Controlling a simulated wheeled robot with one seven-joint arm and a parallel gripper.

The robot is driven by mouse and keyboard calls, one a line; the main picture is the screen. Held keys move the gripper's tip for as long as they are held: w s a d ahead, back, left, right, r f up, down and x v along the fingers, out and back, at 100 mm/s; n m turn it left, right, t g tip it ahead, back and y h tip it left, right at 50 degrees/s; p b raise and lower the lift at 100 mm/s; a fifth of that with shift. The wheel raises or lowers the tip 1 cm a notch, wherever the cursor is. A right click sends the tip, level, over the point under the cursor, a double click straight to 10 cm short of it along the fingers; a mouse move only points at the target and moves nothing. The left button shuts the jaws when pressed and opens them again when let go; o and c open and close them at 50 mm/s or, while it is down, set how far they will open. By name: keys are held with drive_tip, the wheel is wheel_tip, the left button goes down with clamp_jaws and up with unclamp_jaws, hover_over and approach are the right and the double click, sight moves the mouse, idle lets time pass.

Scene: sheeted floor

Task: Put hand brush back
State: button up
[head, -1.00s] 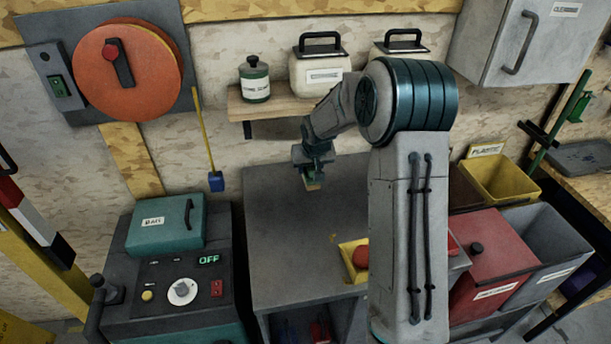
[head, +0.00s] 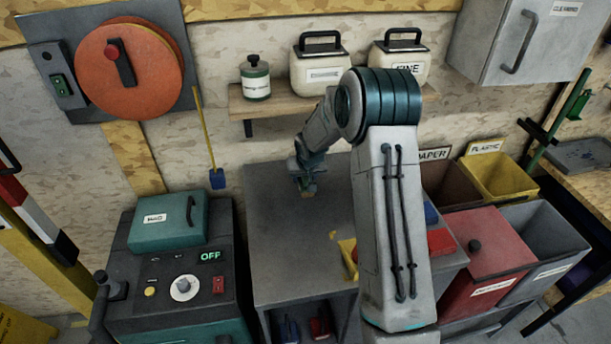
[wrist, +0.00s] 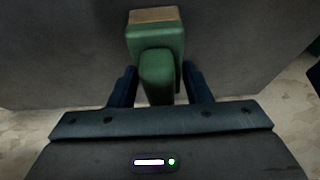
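The hand brush (wrist: 157,75) is a green block with a tan end, seen in the wrist view between the two dark blue fingers of my gripper (wrist: 160,85). The fingers are close on both sides of its green part, and my gripper looks shut on it. In the head view, my gripper (head: 307,185) points down over the back of the grey worktop (head: 285,240).
A shelf (head: 270,104) with a green bottle (head: 256,80) and white canisters (head: 318,70) is behind my arm. A machine with a teal lid (head: 170,222) stands left. Red (head: 490,250) and yellow (head: 498,178) bins stand right. A yellow item (head: 347,255) is partly hidden by my arm.

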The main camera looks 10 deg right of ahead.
drive_tip(key=shift+o, duration=1.1)
drive_tip(key=shift+r, duration=0.2)
drive_tip(key=b+v, duration=0.2)
drive_tip(key=v, duration=1)
drive_tip(key=s+r, duration=0.4)
drive_tip(key=s, duration=0.3)
drive_tip(key=s+r, duration=0.4)
drive_tip(key=s, duration=0.4)
drive_tip(key=s+g, duration=0.1)
drive_tip(key=s, duration=1.7)
drive_tip(key=shift+r+g, duration=0.3)
drive_tip(key=shift+d, duration=0.1)
